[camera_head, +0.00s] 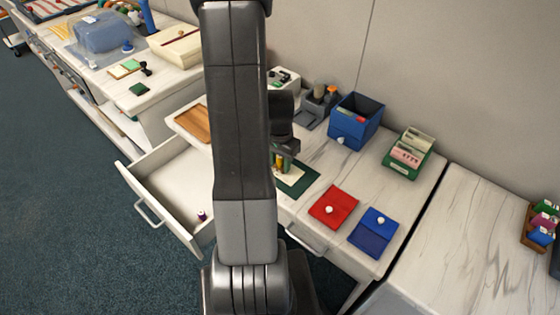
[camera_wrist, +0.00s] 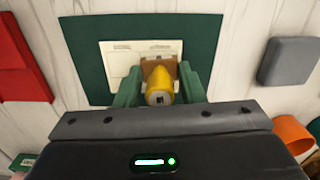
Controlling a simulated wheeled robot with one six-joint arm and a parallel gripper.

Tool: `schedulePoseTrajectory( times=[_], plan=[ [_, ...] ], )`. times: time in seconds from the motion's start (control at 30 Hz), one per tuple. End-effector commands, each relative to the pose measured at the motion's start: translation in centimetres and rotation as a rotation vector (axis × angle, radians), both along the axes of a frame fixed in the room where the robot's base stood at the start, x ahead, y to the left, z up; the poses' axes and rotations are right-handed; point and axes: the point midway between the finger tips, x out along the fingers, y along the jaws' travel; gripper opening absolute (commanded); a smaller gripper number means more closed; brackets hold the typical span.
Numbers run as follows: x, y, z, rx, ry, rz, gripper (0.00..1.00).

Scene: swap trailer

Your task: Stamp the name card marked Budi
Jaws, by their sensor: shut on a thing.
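My gripper (camera_wrist: 161,85) is shut on a stamp with a yellow handle (camera_wrist: 158,84). The handle stands between the green fingers, and a brown block shows at its far end. A pale name card (camera_wrist: 125,56) lies on a dark green mat (camera_wrist: 208,45), partly hidden by the stamp and fingers. Its print is too small to read. In the head view my gripper (camera_head: 281,160) is low over the mat (camera_head: 298,186), partly behind my arm. I cannot tell whether the stamp touches the card. A green holder (camera_head: 404,168) with several upright cards stands at right.
A red pouch (camera_head: 328,210) and a blue pouch (camera_head: 373,236) lie right of the mat. A blue box (camera_head: 347,133) and grey items (camera_head: 310,116) stand behind. A drawer (camera_head: 170,190) is open at left, with a small purple object (camera_head: 202,215) inside. A wooden tray (camera_head: 192,122) lies left.

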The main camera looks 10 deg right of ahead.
Motion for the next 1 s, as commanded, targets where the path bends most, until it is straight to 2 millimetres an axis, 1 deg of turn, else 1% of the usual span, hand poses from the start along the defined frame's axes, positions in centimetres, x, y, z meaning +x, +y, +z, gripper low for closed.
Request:
schedulePoseTrajectory(
  times=[0.43,0.57,1.0],
  plan=[
    [-0.1,0.0,-0.2,0.001,0.003,-0.001,0.21],
    [-0.1,0.0,0.1,0.001,0.003,-0.001,0.21],
    [0.0,0.0,3.7,0.000,0.000,0.000,0.21]
  ],
)
